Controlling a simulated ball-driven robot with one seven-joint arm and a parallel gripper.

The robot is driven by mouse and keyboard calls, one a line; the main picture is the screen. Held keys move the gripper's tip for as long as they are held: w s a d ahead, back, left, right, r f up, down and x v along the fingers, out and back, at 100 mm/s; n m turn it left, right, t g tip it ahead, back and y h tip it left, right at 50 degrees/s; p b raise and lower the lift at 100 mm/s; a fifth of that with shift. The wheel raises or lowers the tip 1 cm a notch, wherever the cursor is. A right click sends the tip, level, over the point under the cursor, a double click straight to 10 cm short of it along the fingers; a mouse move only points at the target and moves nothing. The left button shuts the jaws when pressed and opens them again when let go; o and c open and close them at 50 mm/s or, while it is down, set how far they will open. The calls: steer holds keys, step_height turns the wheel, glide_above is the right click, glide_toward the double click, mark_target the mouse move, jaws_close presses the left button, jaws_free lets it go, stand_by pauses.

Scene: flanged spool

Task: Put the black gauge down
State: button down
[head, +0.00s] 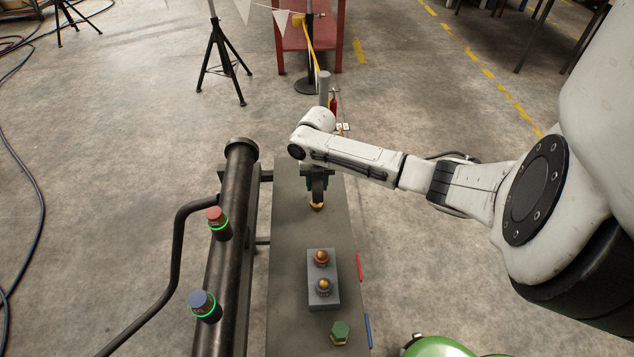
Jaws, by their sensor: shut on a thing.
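My gripper (317,183) points down over the far part of the grey bench top (292,250). It is shut on the black gauge (317,197), a small dark piece with a brass-coloured lower end. My fingers and wrist hide most of the gauge. Its lower end is at or just above the bench top; I cannot tell whether it touches. A grey block (329,295) with two brass-coloured domed fittings stands nearer on the bench, apart from the gauge.
A green-topped hex piece (340,332) stands at the bench's near end. Left of the bench runs a dark flanged pipe (237,200) carrying a red-capped fitting (214,222) and a blue-capped fitting (203,304). Red (359,267) and blue (368,331) strips mark the bench's right edge.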

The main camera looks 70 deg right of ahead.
steer(key=shift+f, duration=0.3)
steer(key=c, duration=0.7)
jaws_free()
